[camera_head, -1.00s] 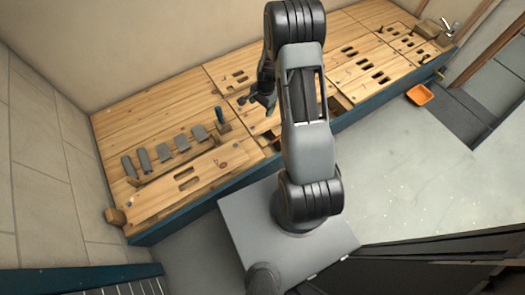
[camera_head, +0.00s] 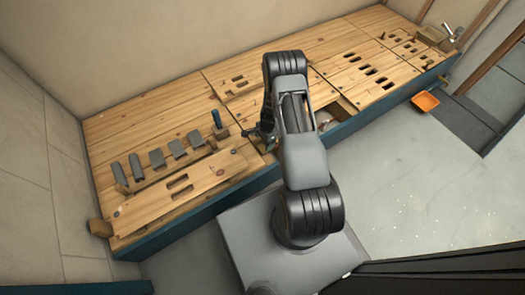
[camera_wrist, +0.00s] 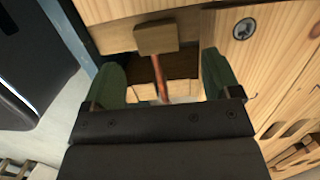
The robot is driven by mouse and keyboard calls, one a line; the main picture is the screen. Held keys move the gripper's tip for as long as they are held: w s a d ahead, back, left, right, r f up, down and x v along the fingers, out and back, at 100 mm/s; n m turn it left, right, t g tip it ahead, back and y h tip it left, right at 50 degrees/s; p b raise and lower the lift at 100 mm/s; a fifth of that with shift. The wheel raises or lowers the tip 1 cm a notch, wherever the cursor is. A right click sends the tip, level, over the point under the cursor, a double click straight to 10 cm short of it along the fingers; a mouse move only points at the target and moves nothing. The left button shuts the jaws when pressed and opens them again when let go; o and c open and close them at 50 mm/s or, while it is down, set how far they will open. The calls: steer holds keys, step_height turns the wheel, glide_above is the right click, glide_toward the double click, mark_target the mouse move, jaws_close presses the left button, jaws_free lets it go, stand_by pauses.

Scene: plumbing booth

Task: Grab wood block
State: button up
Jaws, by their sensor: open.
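In the wrist view, a wood block (camera_wrist: 156,37) with a reddish handle (camera_wrist: 160,78), like a mallet, lies at a recess in the wooden workbench. My gripper (camera_wrist: 160,64) is open, with one green fingertip on each side of the handle and the block just beyond them. Nothing is visibly clamped, and I cannot tell if the fingers touch anything. In the head view, my gripper (camera_head: 263,142) is low over the bench's front part, partly hidden by my arm. The block cannot be made out there.
The long workbench (camera_head: 130,105) has slots and a row of grey metal pieces (camera_head: 157,158) at left. An orange tray (camera_head: 425,102) is on the floor at right. The grey floor is open there.

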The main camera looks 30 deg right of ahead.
mark_target(263, 148)
steer(key=shift+s+a+f+b, duration=0.15)
steer(key=shift+f+b, duration=0.35)
steer(key=shift+f, duration=0.35)
steer(key=shift+a+f+b, duration=0.15)
steer(key=shift+f+b, duration=0.4)
steer(key=shift+f, duration=0.35)
steer(key=shift+s+a+f+b, duration=0.15)
steer(key=shift+f+b, duration=0.35)
steer(key=shift+f, duration=0.35)
steer(key=c, duration=1)
steer(key=shift+r, duration=0.15)
